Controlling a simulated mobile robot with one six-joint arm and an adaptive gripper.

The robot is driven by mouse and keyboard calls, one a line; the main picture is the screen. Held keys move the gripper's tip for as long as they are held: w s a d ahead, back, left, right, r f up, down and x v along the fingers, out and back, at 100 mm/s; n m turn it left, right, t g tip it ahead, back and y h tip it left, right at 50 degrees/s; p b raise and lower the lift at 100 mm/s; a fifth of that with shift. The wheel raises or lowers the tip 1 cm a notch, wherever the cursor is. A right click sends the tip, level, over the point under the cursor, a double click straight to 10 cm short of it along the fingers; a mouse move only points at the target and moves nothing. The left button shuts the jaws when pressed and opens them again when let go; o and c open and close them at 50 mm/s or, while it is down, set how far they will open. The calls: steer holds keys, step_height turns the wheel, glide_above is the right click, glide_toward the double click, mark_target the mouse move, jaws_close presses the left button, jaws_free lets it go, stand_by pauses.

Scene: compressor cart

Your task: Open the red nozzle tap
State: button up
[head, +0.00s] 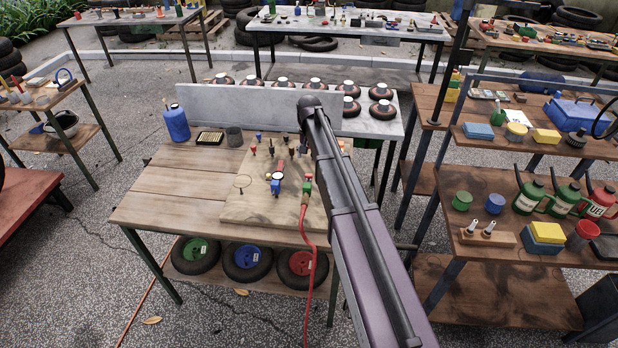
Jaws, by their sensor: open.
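A wooden board (240,207) on the workbench carries several small fittings. A small red part (281,167) stands near its middle, above a blue part (276,187). A red fitting (308,178) stands to the right, close to my arm, with a green piece (305,199) and a red hose below it. Another small red piece shows at the back of the board. I cannot tell which red part is the nozzle tap, or whether any tap is open. My arm crosses the board's right side and hides part of it. My gripper does not show.
A blue bottle (177,123), a black tray (210,138) and a dark cup (234,137) stand at the bench's back left. A grey panel (240,107) rises behind. The red hose (311,255) hangs over the front edge. The bench's left planks (170,185) are clear. Shelves stand right.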

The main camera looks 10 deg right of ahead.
mark_target(309, 174)
steer(key=shift+f+b, duration=4)
steer(key=shift+f, duration=0.3)
jaws_close()
